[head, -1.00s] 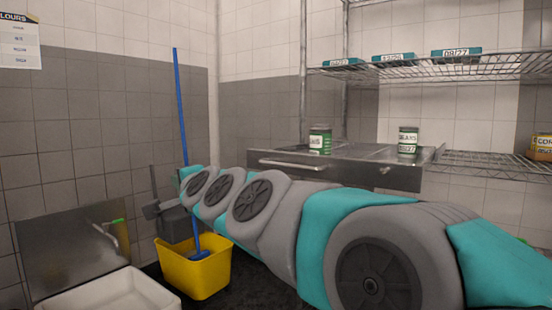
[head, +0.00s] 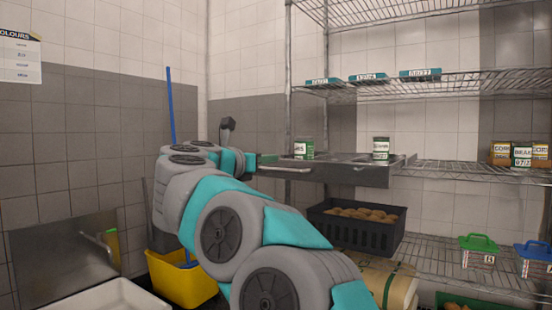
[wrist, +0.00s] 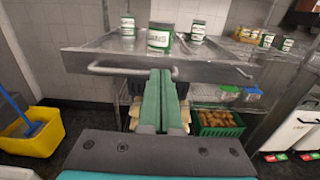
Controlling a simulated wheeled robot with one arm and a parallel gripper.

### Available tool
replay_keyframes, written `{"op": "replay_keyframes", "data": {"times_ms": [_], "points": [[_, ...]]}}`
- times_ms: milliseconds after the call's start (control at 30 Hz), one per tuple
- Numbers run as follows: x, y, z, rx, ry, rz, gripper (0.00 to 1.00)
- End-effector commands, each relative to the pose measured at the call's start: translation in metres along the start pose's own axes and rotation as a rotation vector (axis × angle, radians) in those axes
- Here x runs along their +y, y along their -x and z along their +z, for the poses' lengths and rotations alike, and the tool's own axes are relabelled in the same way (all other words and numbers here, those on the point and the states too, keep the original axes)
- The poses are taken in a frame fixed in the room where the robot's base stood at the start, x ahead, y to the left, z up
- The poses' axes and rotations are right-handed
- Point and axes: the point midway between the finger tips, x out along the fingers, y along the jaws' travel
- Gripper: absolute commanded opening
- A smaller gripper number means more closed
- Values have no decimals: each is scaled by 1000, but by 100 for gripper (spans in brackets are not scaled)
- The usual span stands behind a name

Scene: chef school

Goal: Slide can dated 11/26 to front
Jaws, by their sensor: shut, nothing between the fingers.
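A metal drawer (head: 350,172) on the shelf rack is pulled out, with a bar handle (wrist: 130,71) on its front. A green-and-white can (head: 304,149) stands at its left and another can (head: 381,148) at its right. In the wrist view, a can (wrist: 159,37) labelled as beans stands close to the front, with a can (wrist: 128,25) behind left and a can (wrist: 198,30) behind right. I cannot read their dates. My gripper (wrist: 161,72) is shut and empty, its green fingers pointing at the handle; touching or apart is unclear.
Teal date markers (head: 420,74) sit on the upper wire shelf. More cans (head: 522,155) stand on the shelf at right. A dark crate (head: 338,224) of brown items sits below the drawer. A yellow mop bucket (head: 180,285) stands at lower left.

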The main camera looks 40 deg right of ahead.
Motion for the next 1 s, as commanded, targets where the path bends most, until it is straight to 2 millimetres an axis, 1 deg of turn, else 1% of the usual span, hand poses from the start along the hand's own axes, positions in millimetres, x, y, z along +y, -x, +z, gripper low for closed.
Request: {"op": "replay_keyframes", "data": {"times_ms": [167,500,600,800,1000], "points": [[0,-29,1,-2,3,-2,0],[0,-95,3,-5,3,0,0],[0,-110,2,-3,5,-1,0],[1,-128,3,-5,4,4,0],[1,-132,2,-5,4,4,0]]}}
